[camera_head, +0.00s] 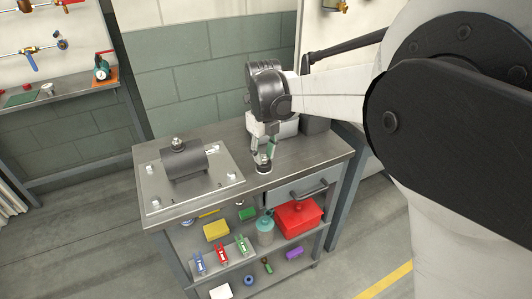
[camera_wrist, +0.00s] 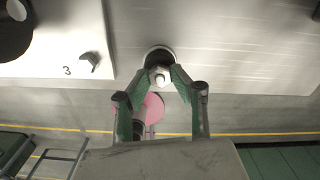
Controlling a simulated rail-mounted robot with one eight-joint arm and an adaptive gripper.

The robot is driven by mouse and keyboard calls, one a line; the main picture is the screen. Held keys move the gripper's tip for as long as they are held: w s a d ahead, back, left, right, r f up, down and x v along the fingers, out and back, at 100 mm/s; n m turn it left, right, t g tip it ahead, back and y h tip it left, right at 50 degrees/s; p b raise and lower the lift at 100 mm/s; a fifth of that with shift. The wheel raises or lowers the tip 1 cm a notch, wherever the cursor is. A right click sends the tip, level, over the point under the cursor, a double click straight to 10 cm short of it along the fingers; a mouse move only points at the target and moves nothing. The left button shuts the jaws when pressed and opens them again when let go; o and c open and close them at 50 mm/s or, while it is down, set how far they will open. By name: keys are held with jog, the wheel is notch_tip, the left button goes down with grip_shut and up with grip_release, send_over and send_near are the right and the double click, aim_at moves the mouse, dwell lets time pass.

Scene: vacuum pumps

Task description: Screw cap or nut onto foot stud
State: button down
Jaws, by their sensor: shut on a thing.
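My gripper (camera_head: 262,156) points down at the front of the workbench top, right of the pump plate. In the wrist view its green-padded fingers (camera_wrist: 163,80) close in on a small pale metal nut or cap (camera_wrist: 161,77). Behind the nut is a round dark foot (camera_wrist: 153,53). In the head view the foot (camera_head: 263,169) sits on the bench, directly below the fingertips. The fingers hide part of the nut, and I cannot tell whether it is threaded on the stud.
A dark pump (camera_head: 184,163) stands on a pale plate (camera_head: 220,186) with small corner fittings, left of my gripper. The plate also shows in the wrist view (camera_wrist: 60,45), marked "3". Grey boxes (camera_head: 314,124) stand behind right. A red box (camera_head: 298,217) and several tools fill the lower shelves.

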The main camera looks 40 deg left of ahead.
jog(key=shift+m, duration=1.3)
jog(key=c, duration=1.4)
grip_release()
jog(key=shift+r+p, duration=1.15)
jog(key=shift+r, duration=1.45)
jog(key=shift+f, duration=0.1)
